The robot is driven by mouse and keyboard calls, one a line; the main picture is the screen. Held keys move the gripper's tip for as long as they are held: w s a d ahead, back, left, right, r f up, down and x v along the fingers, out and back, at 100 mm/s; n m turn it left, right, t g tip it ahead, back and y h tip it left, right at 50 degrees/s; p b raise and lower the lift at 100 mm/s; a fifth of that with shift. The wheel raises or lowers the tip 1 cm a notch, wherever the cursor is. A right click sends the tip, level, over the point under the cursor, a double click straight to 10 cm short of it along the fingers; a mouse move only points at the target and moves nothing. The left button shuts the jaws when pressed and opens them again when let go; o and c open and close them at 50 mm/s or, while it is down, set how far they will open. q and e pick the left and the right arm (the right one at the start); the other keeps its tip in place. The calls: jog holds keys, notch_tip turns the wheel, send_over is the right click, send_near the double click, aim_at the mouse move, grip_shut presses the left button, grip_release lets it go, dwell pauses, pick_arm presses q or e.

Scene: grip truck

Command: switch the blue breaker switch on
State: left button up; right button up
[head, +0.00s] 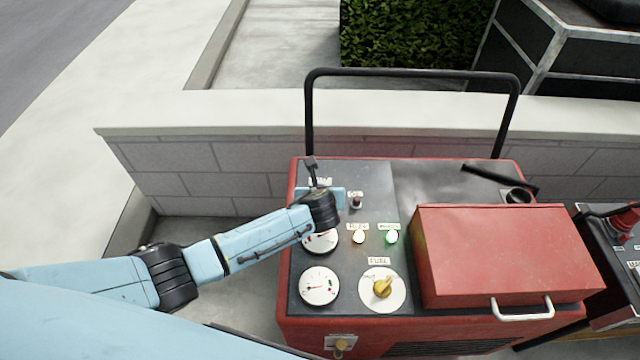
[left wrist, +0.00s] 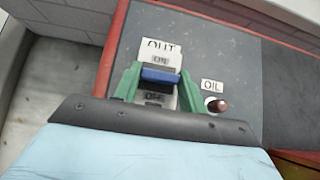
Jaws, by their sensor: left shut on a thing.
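The blue breaker switch (left wrist: 160,75) sits on a pale plate under a label that appears to read "OUT", with "ON" above it and "OFF" below it, in the left wrist view. My left gripper (left wrist: 157,82) has its green fingers on either side of the switch, shut on it. In the head view my left gripper (head: 318,185) is at the back left of the red machine's panel, and the arm hides the switch there. My right gripper is not in view.
The red generator (head: 340,175) carries gauges (head: 319,287), a yellow fuel knob (head: 382,287), lit yellow and green lamps, and an OIL button (left wrist: 216,104). A red box (head: 500,255) covers its right side. A black bar handle (head: 412,72) rises behind, before a low wall.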

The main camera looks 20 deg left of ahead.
pick_arm(q)
jog(key=w+r+g+p, duration=0.1)
jog(key=p, duration=0.2)
jog(key=shift+a+g, duration=0.15)
jog(key=shift+g, duration=0.15)
jog(key=shift+w+f+g+h+p, duration=0.1)
jog(key=shift+w+g+h+p, duration=0.25)
jog(key=shift+g+p, duration=0.35)
jog(key=shift+w+a+f+g+h+b, duration=0.15)
jog(key=shift+w+f+g+h+b, duration=0.15)
jog(key=shift+g, duration=0.4)
jog(key=shift+w+f+g+h+b, duration=0.1)
jog(key=shift+w+g+h+b, duration=0.15)
jog(key=shift+g+b, duration=0.7)
jog(key=shift+w+a+g+b, duration=0.1)
jog(key=shift+g+b, duration=0.25)
jog(key=shift+b, duration=0.25)
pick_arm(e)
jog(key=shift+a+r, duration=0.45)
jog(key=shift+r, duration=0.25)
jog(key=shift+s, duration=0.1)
pick_arm(q)
jog(key=o, duration=1)
